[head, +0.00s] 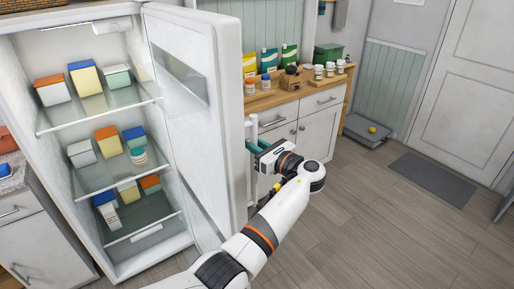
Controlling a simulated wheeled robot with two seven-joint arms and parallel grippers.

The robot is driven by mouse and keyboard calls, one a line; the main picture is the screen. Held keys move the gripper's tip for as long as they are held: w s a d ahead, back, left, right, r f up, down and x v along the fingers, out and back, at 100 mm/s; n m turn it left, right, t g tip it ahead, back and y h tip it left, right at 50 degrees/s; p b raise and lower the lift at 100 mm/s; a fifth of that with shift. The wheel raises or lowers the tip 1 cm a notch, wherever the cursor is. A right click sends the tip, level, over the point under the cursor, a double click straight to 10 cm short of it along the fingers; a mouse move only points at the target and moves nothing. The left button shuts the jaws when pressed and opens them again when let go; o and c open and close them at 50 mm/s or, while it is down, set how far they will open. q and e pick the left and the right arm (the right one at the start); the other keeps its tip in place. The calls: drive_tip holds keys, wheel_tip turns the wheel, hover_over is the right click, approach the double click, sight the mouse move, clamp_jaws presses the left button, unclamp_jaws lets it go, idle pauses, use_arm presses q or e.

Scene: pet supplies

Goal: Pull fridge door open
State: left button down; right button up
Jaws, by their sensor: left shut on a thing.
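The fridge (118,245) stands at the left with its door (190,130) swung well open to the right. Its lit inside shows shelves with several boxes and a jar. A pale vertical door handle (253,130) runs along the outer side of the door's free edge. My left gripper (256,150) is at this handle, shut on it. The door edge and the gripper's own body partly hide the fingertips. My left arm comes up from the bottom, in front of the door's lower part. My right gripper is not in view.
Behind the door is a wooden counter (272,99) with bags, jars and a green box (327,54), above white cabinets (318,125). A grey mat (432,180) lies before a white room door (475,90). The floor at the right is clear. Another counter (12,178) adjoins the fridge's left.

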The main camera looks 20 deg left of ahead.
use_arm(q)
drive_tip(key=shift+w+d+f, duration=0.1)
drive_tip(key=shift+w+d, duration=0.05)
drive_tip(key=shift+w, duration=0.2)
drive_tip(key=shift+s, duration=0.15)
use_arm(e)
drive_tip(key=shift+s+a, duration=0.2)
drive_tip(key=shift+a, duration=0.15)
use_arm(q)
drive_tip(key=c, duration=1.6)
unclamp_jaws()
drive_tip(key=shift+o, duration=1.4)
drive_tip(key=shift+a, duration=0.2)
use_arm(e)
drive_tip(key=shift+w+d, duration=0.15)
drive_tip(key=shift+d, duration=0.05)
